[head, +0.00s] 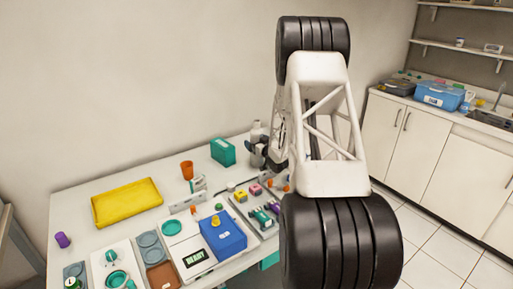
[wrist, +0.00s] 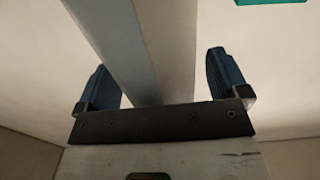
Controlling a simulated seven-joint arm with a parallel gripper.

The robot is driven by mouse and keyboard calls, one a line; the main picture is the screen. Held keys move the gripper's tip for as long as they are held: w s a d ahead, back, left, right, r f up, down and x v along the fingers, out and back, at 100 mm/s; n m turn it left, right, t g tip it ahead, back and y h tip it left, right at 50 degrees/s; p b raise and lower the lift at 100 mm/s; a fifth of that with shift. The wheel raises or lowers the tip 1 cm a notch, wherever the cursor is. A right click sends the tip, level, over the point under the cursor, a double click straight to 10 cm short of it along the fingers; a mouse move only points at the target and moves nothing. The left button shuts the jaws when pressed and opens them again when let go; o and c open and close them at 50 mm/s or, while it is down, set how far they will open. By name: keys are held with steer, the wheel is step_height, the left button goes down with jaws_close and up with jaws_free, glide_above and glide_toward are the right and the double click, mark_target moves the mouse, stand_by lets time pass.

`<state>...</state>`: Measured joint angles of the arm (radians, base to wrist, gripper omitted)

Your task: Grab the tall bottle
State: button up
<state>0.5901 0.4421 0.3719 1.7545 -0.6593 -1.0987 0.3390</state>
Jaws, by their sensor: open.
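A pale, tall bottle-like shape (head: 256,129) stands at the back right of the table, just right of the teal box. My arm and gripper partly hide it. My gripper (head: 264,154) is close to it in the head view, but I cannot tell whether they touch. In the wrist view my gripper (wrist: 160,75) is open, with its two dark blue fingers wide apart. A plain grey band (wrist: 140,45) runs between them; I cannot tell whether it is the bottle or a surface behind.
A yellow tray (head: 127,203), a blue box (head: 222,236) and small coloured items crowd the table (head: 78,208). A wall rises behind it.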

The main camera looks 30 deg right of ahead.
mark_target(259, 123)
steer(key=shift+c, duration=0.3)
steer(key=c, duration=1.1)
steer(key=shift+o, duration=0.2)
steer(key=shift+r, duration=5.05)
